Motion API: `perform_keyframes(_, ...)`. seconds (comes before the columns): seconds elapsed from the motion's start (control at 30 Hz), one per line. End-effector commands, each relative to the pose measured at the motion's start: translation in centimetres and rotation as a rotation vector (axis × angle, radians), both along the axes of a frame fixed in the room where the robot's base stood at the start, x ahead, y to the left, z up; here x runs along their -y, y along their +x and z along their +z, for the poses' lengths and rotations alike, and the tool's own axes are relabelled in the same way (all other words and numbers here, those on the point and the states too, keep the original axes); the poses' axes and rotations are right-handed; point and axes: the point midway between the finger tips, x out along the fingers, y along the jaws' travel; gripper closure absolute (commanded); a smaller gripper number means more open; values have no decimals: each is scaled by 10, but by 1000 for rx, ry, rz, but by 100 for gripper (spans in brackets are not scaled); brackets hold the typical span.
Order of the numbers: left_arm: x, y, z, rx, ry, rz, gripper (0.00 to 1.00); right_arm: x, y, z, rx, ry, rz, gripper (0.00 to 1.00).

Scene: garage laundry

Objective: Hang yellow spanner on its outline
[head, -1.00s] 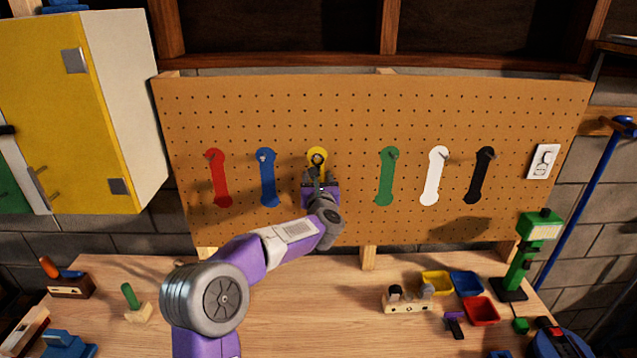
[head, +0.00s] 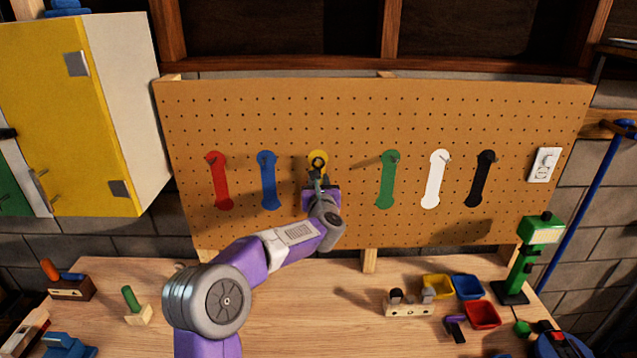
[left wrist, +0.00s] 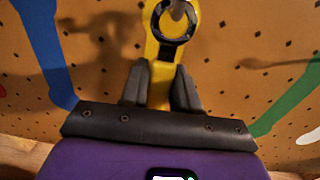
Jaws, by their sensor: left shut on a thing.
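The yellow spanner (left wrist: 158,88) is between the fingers of my left gripper (left wrist: 160,90), which is shut on its shaft. The gripper also shows in the head view (head: 320,185), in front of the pegboard. The spanner's dark-rimmed ring end (left wrist: 175,22) points up. A grey peg shows within the ring in the left wrist view; I cannot tell whether the ring rests on it. The yellow outline (head: 317,155) lies behind the ring, between the blue and green outlines; its lower part is hidden by my gripper. My right gripper is not in view.
The pegboard (head: 340,110) also carries red (head: 219,180), blue (head: 268,182), green (head: 387,182), white (head: 434,182) and black (head: 480,182) outlines with pegs. The workbench (head: 330,300) below has small bins and tools at right. A yellow cabinet (head: 55,110) hangs at left.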

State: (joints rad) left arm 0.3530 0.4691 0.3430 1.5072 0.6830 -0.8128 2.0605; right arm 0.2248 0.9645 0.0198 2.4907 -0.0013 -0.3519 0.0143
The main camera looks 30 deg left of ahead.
Motion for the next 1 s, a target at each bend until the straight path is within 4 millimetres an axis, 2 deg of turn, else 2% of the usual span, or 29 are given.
perform_keyframes(0.2,0,0,0,0,0,-1,100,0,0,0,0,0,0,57)
perform_keyframes(0.23,0,0,0,0,0,-1,67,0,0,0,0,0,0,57)
perform_keyframes(0.4,0,0,0,0,0,0,41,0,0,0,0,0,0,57)
perform_keyframes(0.77,2,-3,1,2,1,0,40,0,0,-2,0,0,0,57)
perform_keyframes(1.0,21,-30,-1,2,1,-3,40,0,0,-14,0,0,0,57)
